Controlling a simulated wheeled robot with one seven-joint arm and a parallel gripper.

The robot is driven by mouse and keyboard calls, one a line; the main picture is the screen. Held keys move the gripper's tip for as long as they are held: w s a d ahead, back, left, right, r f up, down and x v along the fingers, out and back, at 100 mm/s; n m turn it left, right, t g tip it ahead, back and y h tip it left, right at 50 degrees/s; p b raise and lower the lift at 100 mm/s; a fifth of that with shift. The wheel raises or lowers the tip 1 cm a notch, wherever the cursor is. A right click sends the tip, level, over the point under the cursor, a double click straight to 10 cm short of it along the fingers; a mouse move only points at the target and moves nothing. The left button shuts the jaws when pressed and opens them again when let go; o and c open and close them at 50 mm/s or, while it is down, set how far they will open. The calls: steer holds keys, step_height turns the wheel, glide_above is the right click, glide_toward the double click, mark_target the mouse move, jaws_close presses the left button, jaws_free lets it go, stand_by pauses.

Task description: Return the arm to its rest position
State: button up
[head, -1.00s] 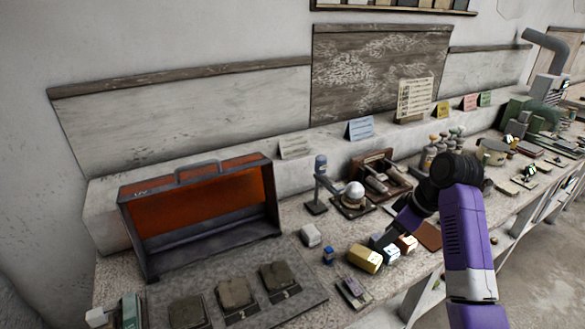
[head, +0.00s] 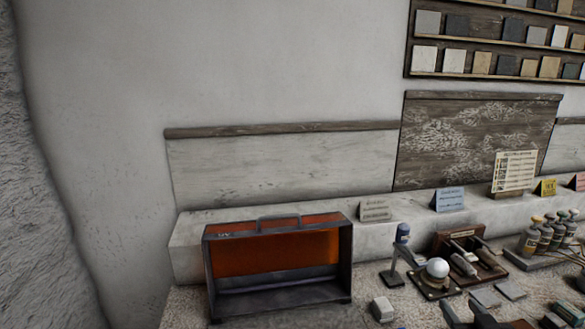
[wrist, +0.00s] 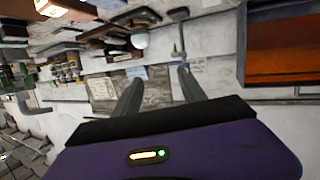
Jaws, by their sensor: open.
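My gripper (wrist: 160,88) shows in the wrist view with its two grey fingers spread apart and nothing between them. The purple wrist body fills the bottom of that view. The wrist picture is turned over, with the bench and its things along the top and the wall below. In the head view my arm is out of the picture, except that dark shapes at the bottom edge may be part of it; I cannot tell.
An orange-backed metal box (head: 278,222) stands on the bench, also seen in the wrist view (wrist: 283,50). A white sphere (head: 438,267) sits on a small stand right of it. A small white block (head: 382,309) lies between them. Bottles (head: 545,235) and cards stand farther right.

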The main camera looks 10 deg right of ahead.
steer(key=s+a+n+y, duration=0.1)
steer(key=s+a, duration=0.7)
steer(key=s, duration=0.5)
steer(key=s+a+f+y, duration=0.1)
steer(key=s+a+y, duration=0.1)
steer(key=s+a, duration=0.6)
steer(key=s+a+f+n+y, duration=0.1)
steer(key=s+a, duration=0.7)
steer(key=s, duration=1)
steer(key=shift+n+t+y, duration=0.3)
steer(key=shift+a, duration=0.1)
